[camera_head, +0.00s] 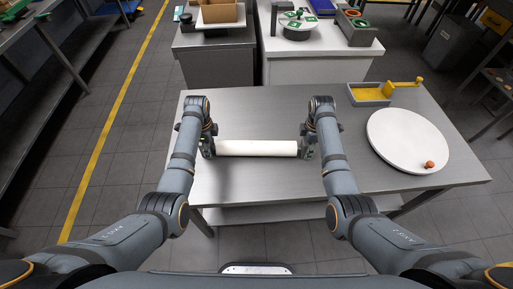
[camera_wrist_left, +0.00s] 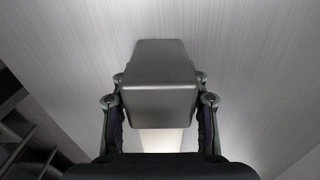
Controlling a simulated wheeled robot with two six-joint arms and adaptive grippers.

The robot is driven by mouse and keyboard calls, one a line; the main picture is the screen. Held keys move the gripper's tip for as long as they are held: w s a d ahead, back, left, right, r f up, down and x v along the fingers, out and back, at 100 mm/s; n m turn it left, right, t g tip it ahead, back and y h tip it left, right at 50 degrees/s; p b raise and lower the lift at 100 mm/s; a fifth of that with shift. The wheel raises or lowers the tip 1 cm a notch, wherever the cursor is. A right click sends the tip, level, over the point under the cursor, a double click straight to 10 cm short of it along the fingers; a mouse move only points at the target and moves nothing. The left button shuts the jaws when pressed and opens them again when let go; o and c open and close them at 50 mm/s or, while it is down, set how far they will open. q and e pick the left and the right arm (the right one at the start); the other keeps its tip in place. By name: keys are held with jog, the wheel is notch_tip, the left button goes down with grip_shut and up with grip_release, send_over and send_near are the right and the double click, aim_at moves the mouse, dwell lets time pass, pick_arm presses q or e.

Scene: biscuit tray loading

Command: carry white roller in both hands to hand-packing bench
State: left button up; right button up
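The white roller (camera_head: 257,148) lies level, left to right, between my two grippers in the head view. My left gripper (camera_head: 208,147) is at its left end and my right gripper (camera_head: 306,147) is at its right end. In the left wrist view, a grey block (camera_wrist_left: 160,85) fills the space between the left fingers, which appear closed against its sides. A strip of the white roller (camera_wrist_left: 162,141) shows below the block. The right fingers are too small to tell whether they grip. Whether the roller touches the table is unclear.
The steel table (camera_head: 245,110) also holds a white round board (camera_head: 400,135) with a small orange-brown object (camera_head: 429,165), and a grey tray (camera_head: 368,94) with a yellow handled tool (camera_head: 400,87). Behind stand a white-topped bench (camera_head: 335,47) and a grey cabinet (camera_head: 214,60). A floor aisle runs left.

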pick_arm(q)
grip_shut()
pick_arm(e)
grip_shut()
pick_arm(q)
jog(key=shift+w+r, duration=0.1)
jog(key=shift+r, duration=0.05)
pick_arm(e)
jog(key=shift+w+r, duration=0.1)
jog(key=shift+r, duration=0.05)
